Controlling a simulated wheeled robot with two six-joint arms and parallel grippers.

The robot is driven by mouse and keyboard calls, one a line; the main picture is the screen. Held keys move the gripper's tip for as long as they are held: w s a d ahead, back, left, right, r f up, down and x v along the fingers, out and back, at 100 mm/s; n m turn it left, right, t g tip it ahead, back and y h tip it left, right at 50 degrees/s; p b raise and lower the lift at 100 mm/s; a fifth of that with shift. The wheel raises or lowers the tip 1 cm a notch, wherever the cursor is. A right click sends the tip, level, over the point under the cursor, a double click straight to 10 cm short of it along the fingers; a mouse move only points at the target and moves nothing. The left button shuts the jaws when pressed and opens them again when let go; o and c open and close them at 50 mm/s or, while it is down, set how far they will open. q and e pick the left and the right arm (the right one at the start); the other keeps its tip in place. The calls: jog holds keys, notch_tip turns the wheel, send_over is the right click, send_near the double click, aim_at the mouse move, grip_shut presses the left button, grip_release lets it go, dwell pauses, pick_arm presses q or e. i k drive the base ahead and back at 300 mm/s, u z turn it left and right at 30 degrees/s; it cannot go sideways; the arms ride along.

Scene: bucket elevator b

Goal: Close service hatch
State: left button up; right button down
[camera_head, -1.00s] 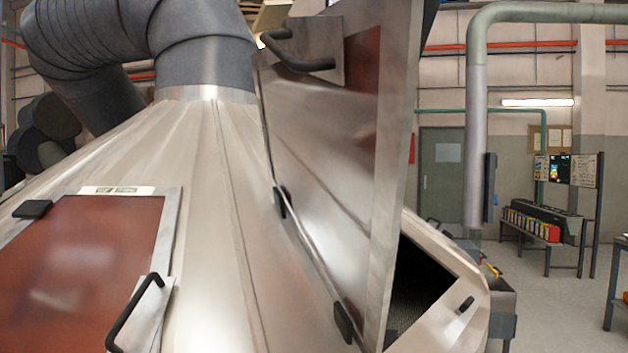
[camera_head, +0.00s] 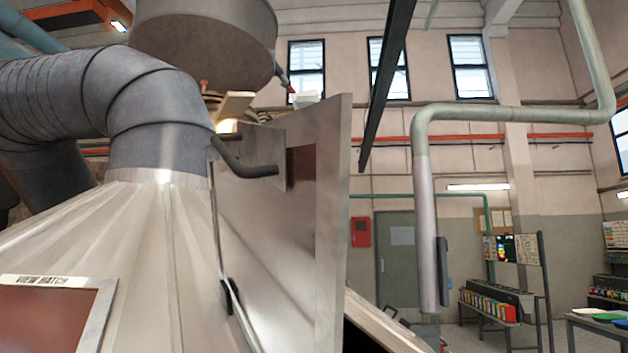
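The service hatch (camera_head: 275,245) is a metal panel standing open, raised nearly upright on the right side of the pale metal housing (camera_head: 150,240). Its dark bar handle (camera_head: 245,168) is near the top left of the panel. A dark hinge (camera_head: 226,297) shows at its left edge. The opening lies at the lower right behind the hatch and is mostly cut off by the bottom edge. Neither of my grippers is in view.
A closed view hatch (camera_head: 45,315) with a reddish pane is at the lower left. A thick grey duct (camera_head: 160,120) rises from the housing, with a large metal drum (camera_head: 205,40) above. A pale pipe (camera_head: 425,230), a green door (camera_head: 396,260) and work tables (camera_head: 600,325) stand at the right.

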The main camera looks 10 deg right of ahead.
aim_at(281, 256)
jog(key=z, duration=0.95)
jog(key=k, duration=0.9)
jog(key=u, duration=1.55)
